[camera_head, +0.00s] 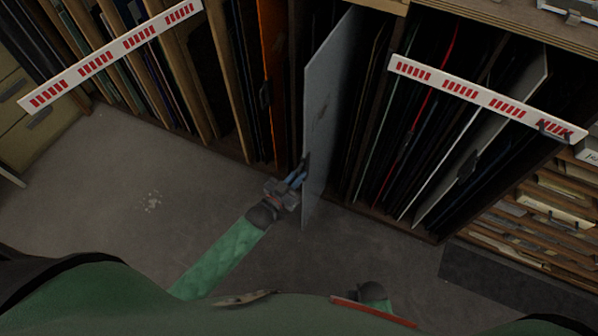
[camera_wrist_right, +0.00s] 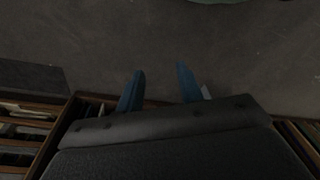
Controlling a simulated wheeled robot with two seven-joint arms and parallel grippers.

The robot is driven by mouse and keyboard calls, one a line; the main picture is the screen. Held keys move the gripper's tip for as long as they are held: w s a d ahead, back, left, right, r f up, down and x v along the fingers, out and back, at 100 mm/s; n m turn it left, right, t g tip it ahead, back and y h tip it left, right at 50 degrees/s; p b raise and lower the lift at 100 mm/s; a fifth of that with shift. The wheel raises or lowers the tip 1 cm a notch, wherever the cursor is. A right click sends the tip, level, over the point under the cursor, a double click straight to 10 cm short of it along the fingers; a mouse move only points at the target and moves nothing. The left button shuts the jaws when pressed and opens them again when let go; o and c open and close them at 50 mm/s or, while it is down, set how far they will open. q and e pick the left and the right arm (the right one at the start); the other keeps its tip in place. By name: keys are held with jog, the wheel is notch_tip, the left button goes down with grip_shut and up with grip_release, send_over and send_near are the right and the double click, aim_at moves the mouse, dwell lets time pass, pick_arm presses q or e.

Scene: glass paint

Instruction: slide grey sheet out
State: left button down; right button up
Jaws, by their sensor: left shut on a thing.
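The grey sheet (camera_head: 325,110) stands upright on edge in the middle bay of the rack in the head view. Its near end sticks out past the rack front, over the floor. My left gripper (camera_head: 303,170) is shut on the sheet's near edge, low down and from the left side. The sheet's far part is hidden inside the bay. My right gripper shows in the right wrist view (camera_wrist_right: 160,84), with its two blue fingers apart and nothing seen between them. A small pale edge beside its right finger is too little to identify.
The wooden rack holds several upright sheets, including an orange one (camera_head: 273,70) on the left and a red-edged one (camera_head: 425,100) on the right. White barrier bars with red marks cross the left (camera_head: 110,55) and right (camera_head: 485,97) bays.

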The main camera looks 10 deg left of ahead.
pick_arm(q)
jog(key=c, duration=1.6)
grip_release()
jog(key=shift+s, duration=0.1)
pick_arm(e)
jog(key=shift+s+f, duration=0.1)
